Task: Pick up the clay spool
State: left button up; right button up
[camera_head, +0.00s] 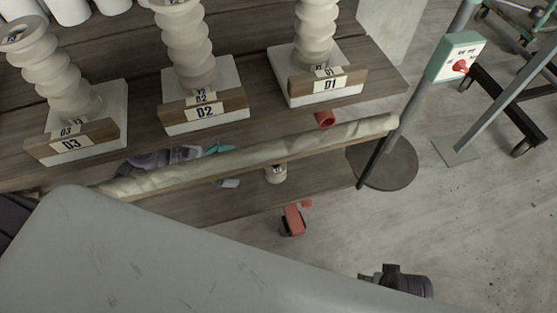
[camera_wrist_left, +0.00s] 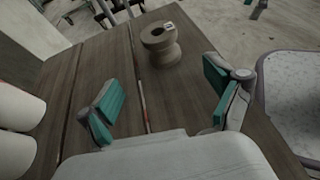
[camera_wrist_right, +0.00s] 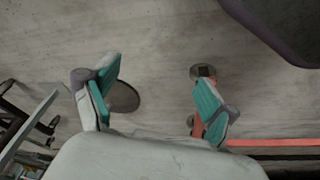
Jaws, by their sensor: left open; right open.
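The clay spool (camera_wrist_left: 160,55) is a beige, waisted piece with a hole in its top and a small pale label. It stands upright on a brown plank surface in the left wrist view. In the head view it shows as a small beige piece (camera_head: 276,174) below the long pale roll, which partly hides it. My left gripper (camera_wrist_left: 160,85) is open, with the spool apart from it, beyond and between its teal fingertips. In the head view the left gripper is partly hidden behind the roll. My right gripper (camera_wrist_right: 155,88) is open and empty over the grey floor.
A red fitting (camera_head: 325,119) sits by the roll. A red object (camera_head: 293,219) is lower down.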

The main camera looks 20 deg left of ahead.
aim_at(275, 167)
pick_arm(q)
jog(key=b+x, duration=0.1)
jog(key=x, duration=0.5)
jog(key=shift+s+r, duration=0.1)
jog(key=d, duration=0.1)
jog(key=w+d, duration=0.1)
jog(key=d, duration=0.1)
jog(key=w+d+b, duration=0.1)
jog(key=shift+d+f, duration=0.15)
jog(key=shift+f, duration=0.2)
jog(key=shift+w+d+f, duration=0.15)
jog(key=shift+w+d, duration=0.05)
jog(key=shift+d, duration=0.25)
jog(key=c, duration=1.5)
pick_arm(e)
jog(key=w+v, duration=0.2)
jog(key=v, duration=0.6)
jog(key=shift+s+r+t, duration=0.15)
jog(key=shift+s+t, duration=0.15)
